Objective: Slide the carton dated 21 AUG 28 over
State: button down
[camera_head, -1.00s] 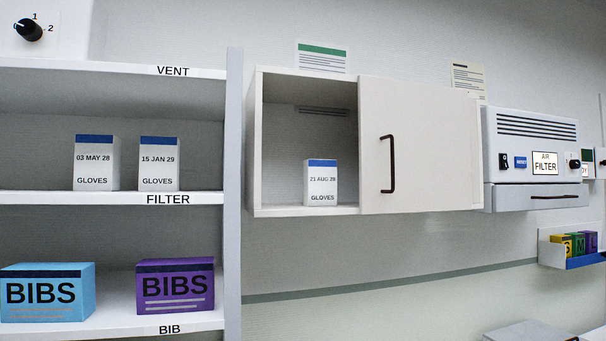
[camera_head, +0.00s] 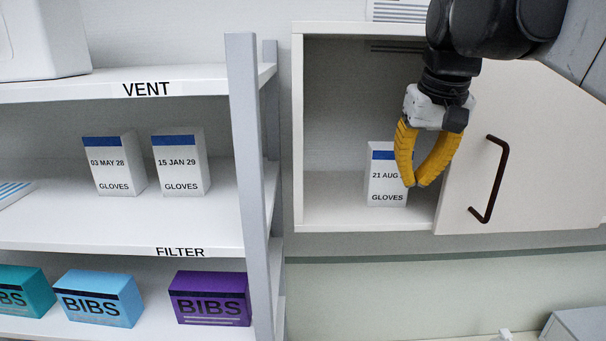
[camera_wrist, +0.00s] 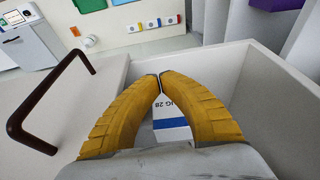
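The white carton with a blue band (camera_head: 380,188), reading "21 AUG" and "GLOVES", stands upright on the floor of the open left part of the wall cabinet (camera_head: 345,214). A finger hides the rest of its date; the wrist view shows "UG 28" on the carton (camera_wrist: 172,122). My gripper (camera_head: 415,184) points down in front of the carton's right side. Its yellow fingertips meet with nothing seen between them, also in the wrist view (camera_wrist: 160,77). I cannot tell whether they touch the carton.
The cabinet's door panel (camera_head: 530,150) with a dark handle (camera_head: 493,180) covers its right part. An open shelf unit (camera_head: 246,150) on the left holds GLOVES cartons dated 03 MAY 28 (camera_head: 110,170) and 15 JAN 29 (camera_head: 180,170), with BIBS boxes (camera_head: 210,300) below.

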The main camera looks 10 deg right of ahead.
aim_at(394, 212)
jog(key=x, duration=0.4)
jog(key=p+x, duration=0.1)
jog(key=x, duration=0.4)
jog(key=shift+s+f, duration=0.15)
jog(key=shift+f, duration=0.2)
jog(key=w+p, duration=0.1)
jog(key=w, duration=0.2)
jog(key=shift+w+d+r+p, duration=0.1)
jog(key=shift+d+p, duration=0.1)
jog(key=shift+p, duration=0.15)
jog(key=shift+w+d, duration=0.1)
jog(key=shift+w, duration=0.25)
jog(key=shift+s, duration=0.1)
jog(key=w, duration=0.4)
jog(key=w+d, duration=0.1)
jog(key=w, duration=0.3)
jog(key=w+d, duration=0.1)
jog(key=w, duration=0.3)
jog(key=shift+w+d, duration=0.2)
jog(key=shift+w, duration=0.05)
